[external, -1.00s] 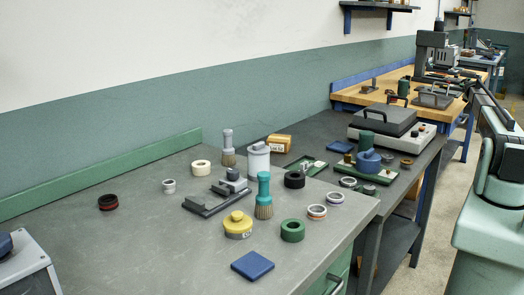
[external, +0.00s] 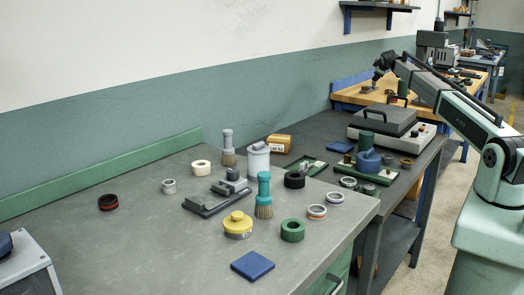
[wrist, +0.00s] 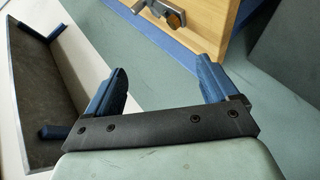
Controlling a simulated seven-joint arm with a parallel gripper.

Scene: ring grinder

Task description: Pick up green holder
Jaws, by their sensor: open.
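I cannot tell for certain which green item is the green holder. A thick green ring (external: 292,230) with a dark hole lies flat near the front of the near grey bench. My gripper (external: 378,77) is in the air over the wooden bench, far from the green ring. In the wrist view its blue fingers (wrist: 160,82) are spread wide with nothing between them. No green holder shows in the wrist view.
The left part of this bench (external: 100,245) is mostly clear. A wall shelf (external: 375,5) hangs above.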

